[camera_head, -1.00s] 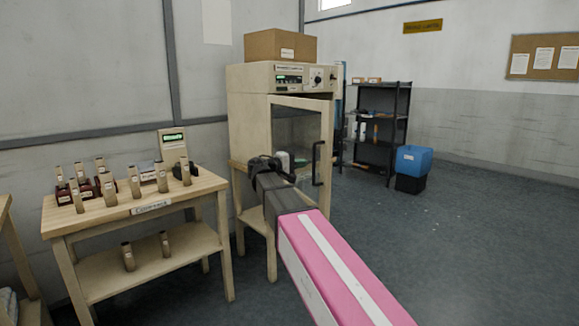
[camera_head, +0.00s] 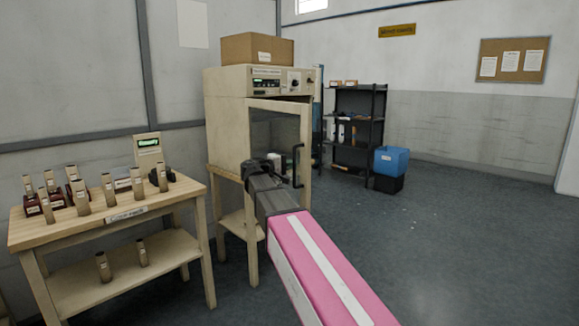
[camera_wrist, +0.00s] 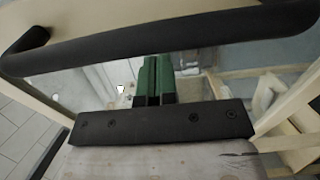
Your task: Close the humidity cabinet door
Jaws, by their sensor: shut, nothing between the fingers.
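The humidity cabinet (camera_head: 226,125) is a cream box on a wooden stand at centre left in the head view. Its glazed door (camera_head: 276,107) stands ajar, with a dark gap along its top. The black handle (camera_head: 298,166) is on the door's right side. My gripper (camera_head: 262,163) is in front of the glass, left of the handle in the picture. In the wrist view the handle (camera_wrist: 165,42) crosses the top as a thick bar. My green fingertips (camera_wrist: 156,78) are together and empty just below it in the picture; I cannot tell whether they touch the door.
A cardboard box (camera_head: 257,48) sits on the cabinet. A wooden table (camera_head: 120,224) with several small labelled items stands at left. A black shelf (camera_head: 358,133) and a blue bin (camera_head: 391,160) are behind on the right. The floor (camera_head: 470,240) at right is clear.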

